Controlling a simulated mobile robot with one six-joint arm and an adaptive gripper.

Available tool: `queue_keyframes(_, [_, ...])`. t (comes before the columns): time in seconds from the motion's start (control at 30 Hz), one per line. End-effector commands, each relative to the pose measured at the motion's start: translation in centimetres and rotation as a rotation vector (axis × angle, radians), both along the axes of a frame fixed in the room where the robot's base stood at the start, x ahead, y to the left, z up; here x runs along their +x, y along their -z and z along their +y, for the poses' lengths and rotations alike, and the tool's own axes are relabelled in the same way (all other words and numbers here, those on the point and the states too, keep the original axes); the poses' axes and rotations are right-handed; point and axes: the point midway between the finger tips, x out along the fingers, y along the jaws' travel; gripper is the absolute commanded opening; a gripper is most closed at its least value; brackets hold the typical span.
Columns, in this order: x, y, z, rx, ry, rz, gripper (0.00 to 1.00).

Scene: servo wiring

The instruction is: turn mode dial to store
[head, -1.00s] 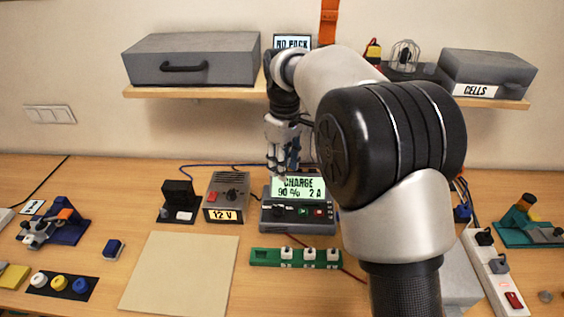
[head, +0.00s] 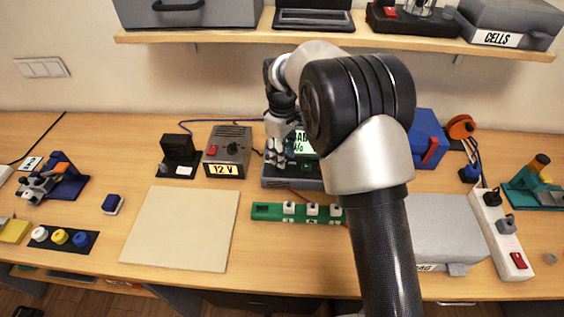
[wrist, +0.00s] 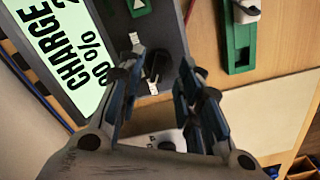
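The charger (head: 310,182) stands at the back middle of the bench, partly hidden by my arm. Its lit green screen (wrist: 62,48) reads CHARGE and 90 % in the wrist view. The black mode dial (wrist: 156,66) is on the dark panel beside the screen, with white marks near it; I cannot read its setting, and no "store" label is legible. My gripper (wrist: 162,62) is open, its fingers apart with the dial seen between them. I see no contact with the dial. In the head view, my gripper (head: 281,158) is over the charger's left part.
A grey 12 V supply (head: 228,150) stands close left of the charger. A green strip with white blocks (head: 298,212) lies in front. A beige mat (head: 180,228) lies front left. A shelf (head: 400,42) hangs above; a power strip (head: 499,232) is at right.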

Motion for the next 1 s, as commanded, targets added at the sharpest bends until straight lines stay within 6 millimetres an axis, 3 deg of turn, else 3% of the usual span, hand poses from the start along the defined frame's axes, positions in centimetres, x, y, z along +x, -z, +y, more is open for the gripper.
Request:
queue_keyframes(0.2, [0.0,2.4,0.0,0.0,0.0,-0.001,0.33])
queue_keyframes(0.57, [0.0,2.7,0.0,0.0,0.0,-0.001,0.32])
queue_keyframes(1.0, [0.0,2.6,0.0,0.0,0.0,-0.001,0.03])
